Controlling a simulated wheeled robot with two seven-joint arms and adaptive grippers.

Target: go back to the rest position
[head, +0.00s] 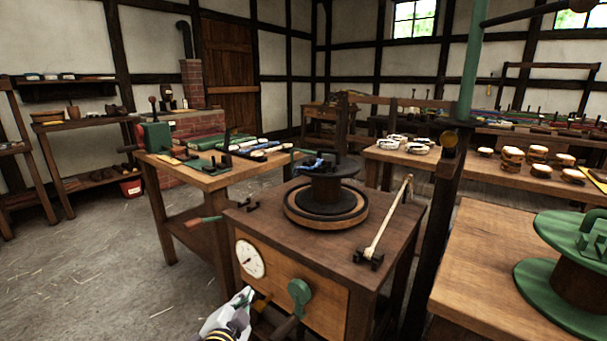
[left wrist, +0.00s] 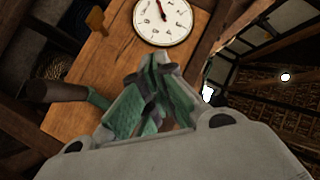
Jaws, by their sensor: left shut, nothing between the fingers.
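My left gripper (head: 246,295) is at the bottom of the head view, low in front of the wooden cabinet (head: 335,297). Its fingers are shut and empty; they also show in the left wrist view (left wrist: 155,75). The cabinet front carries a white dial (head: 250,259), which shows in the left wrist view too (left wrist: 162,18). Right of the gripper is a green crank (head: 299,291) with a dark wooden handle (head: 285,327). In the left wrist view the handle (left wrist: 50,92) sticks out left of the fingers, which cover part of the crank. My right gripper is not in view.
A turntable (head: 325,205) with a dark spool and a rope-wound rod (head: 390,220) are on the cabinet top. A side table (head: 210,178) stands behind left. A bench with a green reel (head: 580,255) is at the right. The floor (head: 90,270) at the left is open.

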